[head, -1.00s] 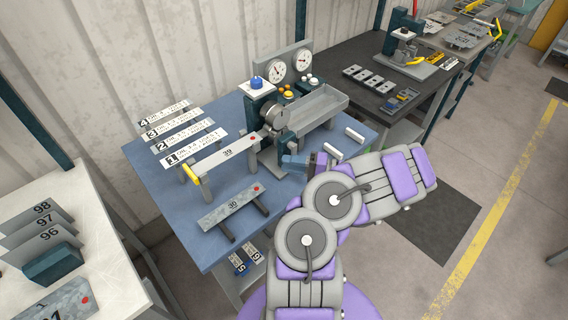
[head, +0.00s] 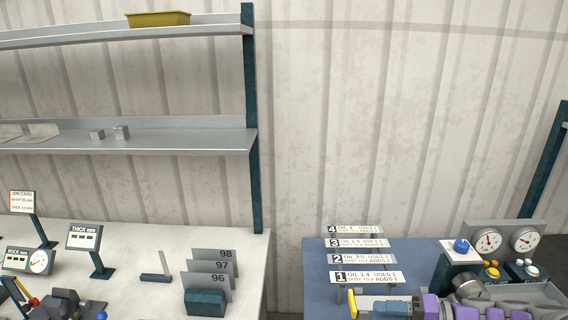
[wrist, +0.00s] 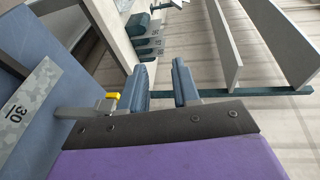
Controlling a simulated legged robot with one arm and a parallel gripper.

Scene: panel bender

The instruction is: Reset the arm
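My arm shows at the bottom right of the head view as grey and purple links, stretched toward the left over the blue bench. My gripper (head: 380,307) is the blue part at its left end, partly cut off by the frame edge. In the wrist view, the two dark blue fingers of my gripper (wrist: 161,80) stand apart with an empty gap between them. A yellow-ended bar (wrist: 113,96) shows just left of the fingers; I cannot tell how far it is from them.
The blue bench (head: 318,268) carries numbered label strips (head: 368,277), gauges (head: 488,241) and a blue knob (head: 461,246). A pale table (head: 150,240) at left holds plates marked 96 to 98 (head: 212,268). Shelves (head: 180,140) with a yellow bin (head: 158,18) hang above it.

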